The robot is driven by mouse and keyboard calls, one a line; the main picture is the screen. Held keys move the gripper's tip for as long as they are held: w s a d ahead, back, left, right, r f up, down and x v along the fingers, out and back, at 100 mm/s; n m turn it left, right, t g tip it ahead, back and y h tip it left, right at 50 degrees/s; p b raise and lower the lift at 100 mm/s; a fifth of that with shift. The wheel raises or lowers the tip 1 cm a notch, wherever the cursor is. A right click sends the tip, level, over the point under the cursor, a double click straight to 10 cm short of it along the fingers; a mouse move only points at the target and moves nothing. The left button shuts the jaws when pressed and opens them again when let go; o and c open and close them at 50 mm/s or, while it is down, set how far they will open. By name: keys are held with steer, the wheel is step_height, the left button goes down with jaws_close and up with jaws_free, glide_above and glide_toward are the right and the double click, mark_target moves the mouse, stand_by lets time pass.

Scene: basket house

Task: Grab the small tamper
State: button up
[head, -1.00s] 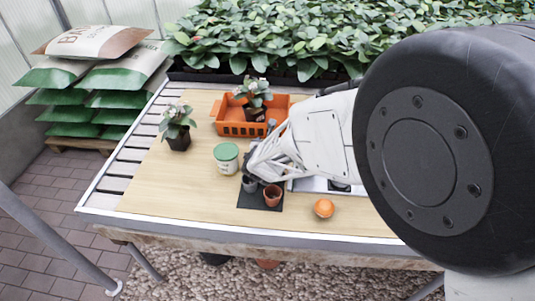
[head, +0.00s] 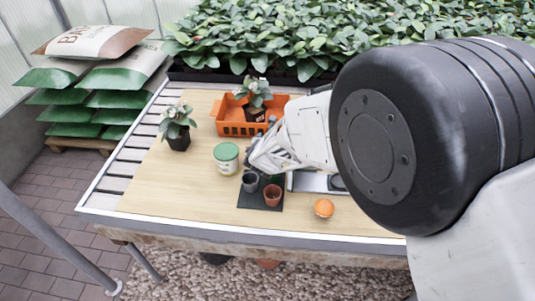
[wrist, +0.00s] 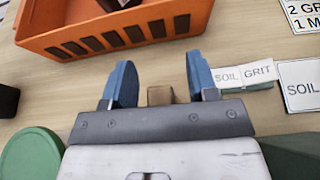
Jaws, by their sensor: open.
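A small brown wooden block (wrist: 160,95), which may be the small tamper, shows in the wrist view between the finger bases of my gripper (wrist: 160,72). Its lower part is hidden by the gripper body, and I cannot tell whether it touches a finger. The two blue fingers are spread apart, with bare tabletop between their tips. In the head view my gripper (head: 258,150) is over the wooden table, just in front of the orange basket and right of the green-lidded tub. No tamper can be made out in the head view; my arm hides part of that area.
The orange basket (head: 232,121) holds a potted plant (head: 256,95). A green-lidded tub (head: 226,157), a grey pot (head: 250,181) and a terracotta pot (head: 272,194) stand near my gripper. An orange fruit (head: 323,207) lies front right. SOIL and GRIT labels (wrist: 244,74) lie right of the fingers.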

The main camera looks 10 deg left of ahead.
steer(key=shift+c, duration=0.3)
jaws_close()
steer(key=shift+r, duration=0.2)
step_height(320, 180, up, 10)
steer(key=shift+f, duration=0.15)
stand_by(0.5)
stand_by(0.4)
